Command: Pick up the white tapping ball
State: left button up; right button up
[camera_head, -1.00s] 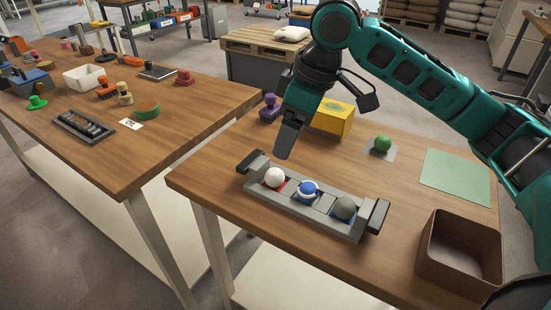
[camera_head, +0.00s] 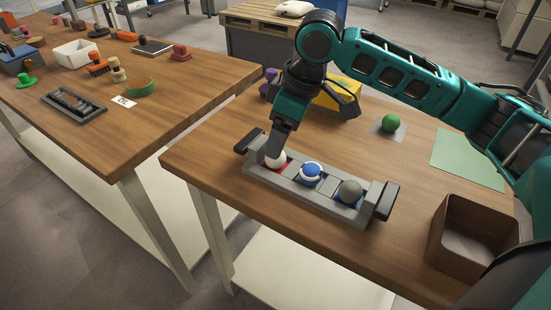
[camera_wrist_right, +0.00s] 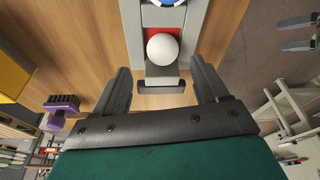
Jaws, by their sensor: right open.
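The white tapping ball (camera_head: 275,158) sits in the left end compartment, with a red floor, of a grey tray (camera_head: 318,197) on the right-hand table. It also shows in the right wrist view (camera_wrist_right: 162,49), between and just beyond the finger lines. My right gripper (camera_head: 272,148) is open above that tray end, its fingers partly covering the ball in the head view. In the right wrist view the two fingers (camera_wrist_right: 162,88) stand apart on either side of the tray's end, with nothing between their tips that I can see held.
A blue-and-white ball (camera_head: 311,173) and a grey ball (camera_head: 349,191) sit in the same tray. A green ball (camera_head: 390,122), a yellow box (camera_head: 335,95), a purple item (camera_head: 268,84), a green mat (camera_head: 468,158) and a brown open box (camera_head: 472,238) surround it.

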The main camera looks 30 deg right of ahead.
jog(key=x, duration=0.3)
jog(key=b+x, duration=0.1)
jog(key=shift+s+a+f, duration=0.15)
jog(key=shift+s+f, duration=0.1)
jog(key=shift+r, duration=0.1)
jog(key=c, duration=1.1)
jog(key=shift+r, duration=0.1)
